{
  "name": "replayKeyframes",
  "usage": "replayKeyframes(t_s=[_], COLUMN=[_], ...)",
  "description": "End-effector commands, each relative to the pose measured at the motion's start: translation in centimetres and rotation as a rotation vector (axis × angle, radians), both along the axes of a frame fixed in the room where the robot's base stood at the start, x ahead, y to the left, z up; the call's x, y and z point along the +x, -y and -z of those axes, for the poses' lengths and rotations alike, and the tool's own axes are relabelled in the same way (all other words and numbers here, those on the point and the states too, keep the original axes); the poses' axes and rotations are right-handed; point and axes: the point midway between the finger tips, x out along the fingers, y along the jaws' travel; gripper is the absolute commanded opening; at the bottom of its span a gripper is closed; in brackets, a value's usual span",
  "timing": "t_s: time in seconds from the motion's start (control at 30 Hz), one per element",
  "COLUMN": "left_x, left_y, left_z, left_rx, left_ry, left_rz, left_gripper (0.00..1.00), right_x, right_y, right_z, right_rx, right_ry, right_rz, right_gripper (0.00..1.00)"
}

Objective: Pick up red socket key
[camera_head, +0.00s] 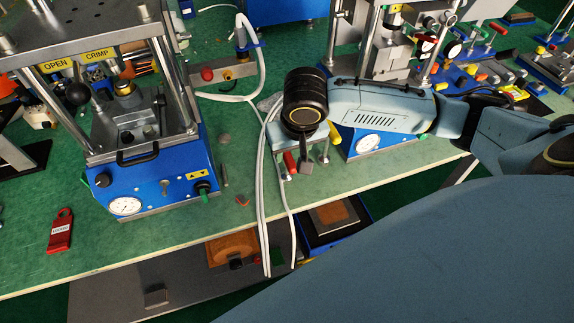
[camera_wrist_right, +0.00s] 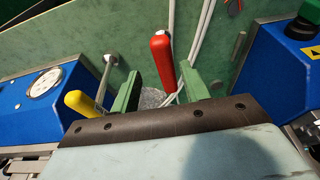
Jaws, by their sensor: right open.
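The red socket key (camera_head: 290,162) shows as a red handle beside my right gripper (camera_head: 305,164) in the head view. In the right wrist view the red handle (camera_wrist_right: 162,60) stands between and just beyond the two fingers of my right gripper (camera_wrist_right: 158,80). The fingers are apart. I cannot tell whether either finger touches the handle. The key's lower end is hidden by the gripper. My left gripper is not in view.
A yellow handle (camera_wrist_right: 84,103) and a metal post (camera_wrist_right: 105,78) stand left of the fingers. Grey cables (camera_head: 264,190) hang over the bench edge close to the gripper. The blue crimping press (camera_head: 160,180) stands left. A red tag (camera_head: 60,231) lies at the front left.

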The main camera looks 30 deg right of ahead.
Motion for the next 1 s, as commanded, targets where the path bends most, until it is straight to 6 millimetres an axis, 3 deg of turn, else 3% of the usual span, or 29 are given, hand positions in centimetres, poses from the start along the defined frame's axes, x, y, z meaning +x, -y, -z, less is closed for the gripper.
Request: replayKeyframes(t_s=[0.43,0.73,1.0], left_x=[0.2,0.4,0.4], left_y=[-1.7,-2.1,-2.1], left_z=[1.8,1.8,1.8], left_rx=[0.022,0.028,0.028], left_ry=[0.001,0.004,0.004], left_rz=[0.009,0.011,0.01], left_gripper=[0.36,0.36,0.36], right_x=[1.7,1.8,1.8], right_y=[-0.4,-0.3,-0.3], right_z=[4.9,5.3,5.3], right_rx=[-0.001,0.0,0.0], right_ry=[0.0,0.002,0.002], right_rz=[-0.002,-0.003,-0.002], right_gripper=[0.45,0.45,0.11])
